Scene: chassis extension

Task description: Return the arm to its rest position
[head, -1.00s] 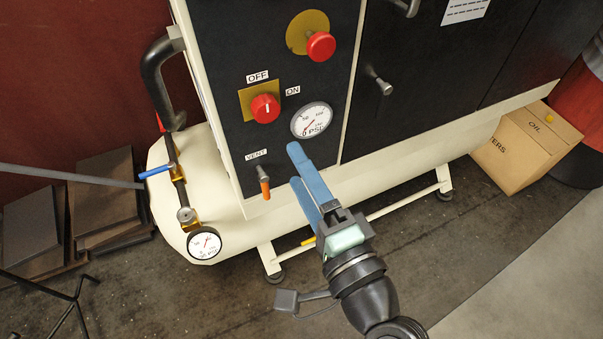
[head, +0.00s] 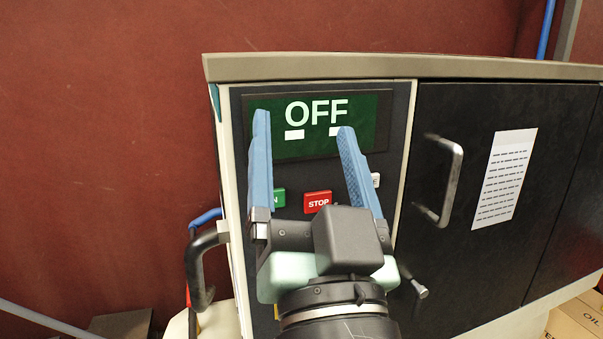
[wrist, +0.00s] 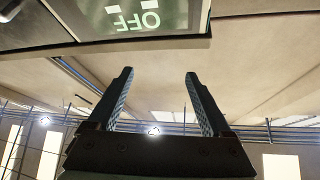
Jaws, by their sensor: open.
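My gripper (head: 303,122) is open and empty in the head view, its two blue fingers pointing up in front of the machine's control panel. The fingers overlap a dark green display (head: 300,148) that reads OFF. A red STOP button (head: 317,202) and a partly covered green button (head: 279,198) show between and beside the fingers. In the wrist view my gripper (wrist: 158,82) is also open, with nothing between the fingers. The display shows upside down at the top of that view (wrist: 165,22). I cannot tell how far the fingertips are from the panel.
The black cabinet (head: 460,250) has a silver door handle (head: 447,180), a small knob (head: 420,290) and a white paper sheet (head: 505,178). A black curved handle (head: 197,270) sticks out at the left. A cardboard box (head: 580,320) is at the lower right. A red wall (head: 100,150) stands behind.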

